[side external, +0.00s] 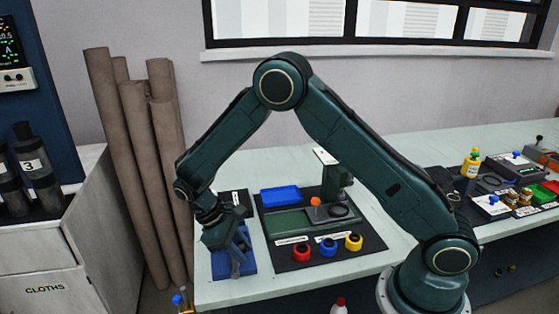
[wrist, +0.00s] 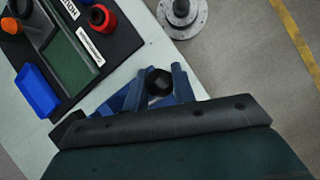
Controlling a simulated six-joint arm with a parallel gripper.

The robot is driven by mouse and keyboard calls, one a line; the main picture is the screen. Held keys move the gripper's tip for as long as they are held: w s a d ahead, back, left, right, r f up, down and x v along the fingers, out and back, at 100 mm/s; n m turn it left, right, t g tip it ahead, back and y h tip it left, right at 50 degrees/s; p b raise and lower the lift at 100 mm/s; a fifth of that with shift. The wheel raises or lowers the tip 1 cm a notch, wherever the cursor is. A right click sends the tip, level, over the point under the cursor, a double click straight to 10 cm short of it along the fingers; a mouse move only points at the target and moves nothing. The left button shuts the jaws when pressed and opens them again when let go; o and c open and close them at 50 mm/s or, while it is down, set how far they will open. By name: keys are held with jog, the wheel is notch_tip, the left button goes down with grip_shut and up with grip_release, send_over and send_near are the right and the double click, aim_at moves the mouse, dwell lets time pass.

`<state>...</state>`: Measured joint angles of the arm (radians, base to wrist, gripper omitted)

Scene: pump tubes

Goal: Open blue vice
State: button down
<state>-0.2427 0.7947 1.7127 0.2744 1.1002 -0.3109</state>
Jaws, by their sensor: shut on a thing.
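The blue vice (side external: 247,264) is at the left end of the pale bench, beside the dark panel. My gripper (side external: 232,262) reaches down onto it from the left and covers much of it. In the wrist view the blue vice (wrist: 118,103) shows beyond the dark edge of my gripper, with a round black knob (wrist: 158,82) between blue-grey upright parts. My gripper is shut on the vice's handle, but the contact itself is mostly hidden. I cannot tell how far apart the vice's jaws are.
The dark panel (side external: 312,257) next to the vice carries red (side external: 302,252), blue (side external: 328,246) and yellow (side external: 354,242) knobs. A blue tray (side external: 280,196) lies behind them. Brown rolls (side external: 135,150) stand left of the bench. Several small items sit at the far right.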

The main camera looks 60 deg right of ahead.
jog(key=shift+w+a+g+h, duration=0.35)
jog(key=shift+g+h, duration=0.05)
jog(key=shift+g, duration=0.1)
jog(key=shift+r, duration=0.1)
dwell(0.3)
jog(key=c, duration=1.2)
grip_release()
jog(key=shift+d, duration=0.1)
